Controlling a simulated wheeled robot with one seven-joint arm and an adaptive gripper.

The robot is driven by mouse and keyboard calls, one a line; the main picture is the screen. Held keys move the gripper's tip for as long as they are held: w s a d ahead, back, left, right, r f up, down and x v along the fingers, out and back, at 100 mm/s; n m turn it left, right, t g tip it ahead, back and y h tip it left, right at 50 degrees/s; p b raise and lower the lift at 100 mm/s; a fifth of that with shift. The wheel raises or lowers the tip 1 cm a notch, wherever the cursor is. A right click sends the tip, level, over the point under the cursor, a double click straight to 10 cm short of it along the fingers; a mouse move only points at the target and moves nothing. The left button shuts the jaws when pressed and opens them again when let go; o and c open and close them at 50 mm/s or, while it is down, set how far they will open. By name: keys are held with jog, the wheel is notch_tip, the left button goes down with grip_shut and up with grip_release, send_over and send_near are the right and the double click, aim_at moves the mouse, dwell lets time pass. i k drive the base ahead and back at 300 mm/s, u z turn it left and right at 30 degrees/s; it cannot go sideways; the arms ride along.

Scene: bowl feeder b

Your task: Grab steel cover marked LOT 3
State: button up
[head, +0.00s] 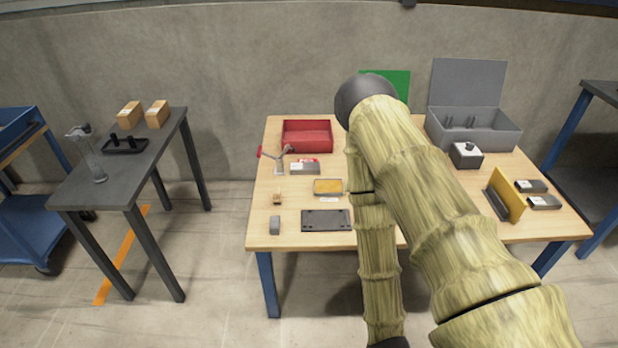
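Several small grey metal-looking pieces with white labels are on the wooden table; the lettering is too small to read, so I cannot tell which is LOT 3. One labelled grey piece (305,168) lies left of centre, in front of the red bin. Two more labelled grey pieces, an upper one (531,186) and a lower one (544,202), lie at the right end beside a yellow upright plate. My arm crosses the middle of the table and hides part of it.
A red bin (307,136), a grey open-lidded case (473,128), a white-and-black block (466,155), a yellow upright plate (507,194), a yellow-topped tray (328,187) and a dark plate (326,220) occupy the table. A dark side table (75,190) stands left, with floor between.

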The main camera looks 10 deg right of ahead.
aim_at(295, 167)
jog(key=u, duration=0.25)
jog(key=i, duration=1.2)
jog(key=z, duration=0.7)
